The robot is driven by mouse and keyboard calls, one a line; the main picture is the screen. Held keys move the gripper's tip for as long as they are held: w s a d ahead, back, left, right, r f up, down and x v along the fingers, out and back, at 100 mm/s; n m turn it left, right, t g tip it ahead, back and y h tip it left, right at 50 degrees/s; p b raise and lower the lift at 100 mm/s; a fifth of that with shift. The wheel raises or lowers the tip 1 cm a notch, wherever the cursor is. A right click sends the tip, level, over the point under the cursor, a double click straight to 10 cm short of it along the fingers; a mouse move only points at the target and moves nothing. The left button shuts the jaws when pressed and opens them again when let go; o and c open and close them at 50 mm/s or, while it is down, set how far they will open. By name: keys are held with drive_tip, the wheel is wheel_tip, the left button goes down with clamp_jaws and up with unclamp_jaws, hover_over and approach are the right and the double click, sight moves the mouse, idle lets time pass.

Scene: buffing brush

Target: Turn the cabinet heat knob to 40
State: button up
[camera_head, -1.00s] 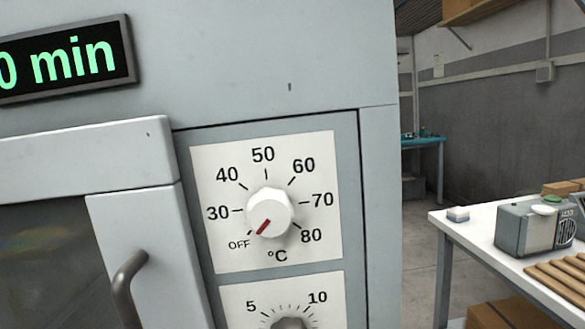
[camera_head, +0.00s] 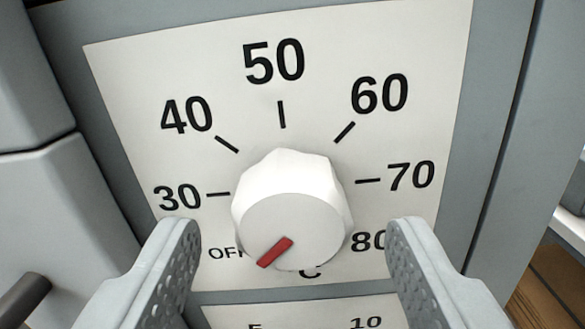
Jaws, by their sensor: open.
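The white heat knob (camera_head: 292,215) sits in the middle of a white dial plate (camera_head: 330,60) on the grey cabinet. Its red pointer (camera_head: 275,252) points to the lower left, toward the OFF mark (camera_head: 225,253). The 40 mark (camera_head: 187,115) is at the upper left of the knob. My gripper (camera_head: 292,235) is open, with one finger to the left and one to the right of the knob. Both fingers are apart from the knob as seen here. The fingers partly cover the plate's lower corners and the 80 mark.
A second dial plate (camera_head: 290,315) shows partly below. A dark handle (camera_head: 22,298) and the cabinet door (camera_head: 50,215) are at the left. The cabinet's right edge is near, with a brown box (camera_head: 555,285) beyond it.

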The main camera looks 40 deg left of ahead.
drive_tip(key=shift+x, duration=1.05)
drive_tip(key=c, duration=1)
